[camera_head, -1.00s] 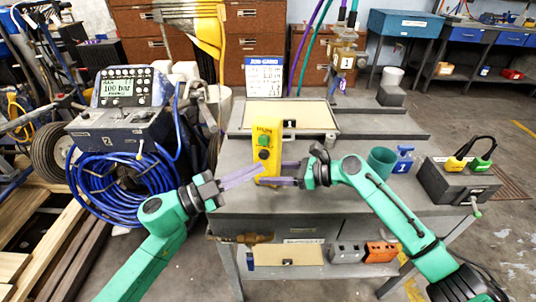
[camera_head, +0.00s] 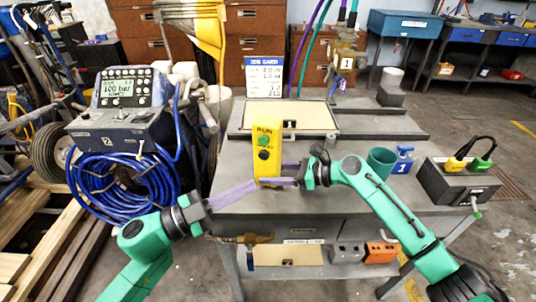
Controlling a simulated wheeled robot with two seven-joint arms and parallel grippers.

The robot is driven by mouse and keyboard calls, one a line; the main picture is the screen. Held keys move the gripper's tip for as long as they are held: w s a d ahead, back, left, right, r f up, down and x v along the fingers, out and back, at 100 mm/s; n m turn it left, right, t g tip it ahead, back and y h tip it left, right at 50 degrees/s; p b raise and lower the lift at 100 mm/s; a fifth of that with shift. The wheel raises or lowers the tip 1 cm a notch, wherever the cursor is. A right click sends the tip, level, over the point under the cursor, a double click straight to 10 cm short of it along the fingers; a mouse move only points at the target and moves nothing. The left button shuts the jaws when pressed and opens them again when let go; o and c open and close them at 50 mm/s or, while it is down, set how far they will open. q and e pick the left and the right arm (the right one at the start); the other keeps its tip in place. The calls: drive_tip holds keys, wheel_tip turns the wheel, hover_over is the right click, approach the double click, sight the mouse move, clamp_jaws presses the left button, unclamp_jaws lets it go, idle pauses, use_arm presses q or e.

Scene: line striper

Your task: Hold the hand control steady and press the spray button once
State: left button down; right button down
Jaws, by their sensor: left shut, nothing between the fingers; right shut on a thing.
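The yellow hand control (camera_head: 269,168) stands upright at the front of the grey workbench. It has a "RUN" label, a green button (camera_head: 263,141) and a dark button (camera_head: 263,154) below it. My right gripper (camera_head: 268,181) is shut on the lower part of the hand control from the right. My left gripper (camera_head: 254,184) is shut and empty, with its purple fingertips at the lower left of the hand control, below both buttons. I cannot tell whether these fingertips touch it.
A job card (camera_head: 264,76) stands at the back of the workbench (camera_head: 330,205). A green cup (camera_head: 381,162), a blue bottle (camera_head: 403,160) and a grey box with yellow and green handles (camera_head: 457,180) are at the right. A control console (camera_head: 118,125) with coiled blue hose is at the left.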

drive_tip(key=shift+c, duration=0.6)
unclamp_jaws()
drive_tip(key=shift+d, duration=0.1)
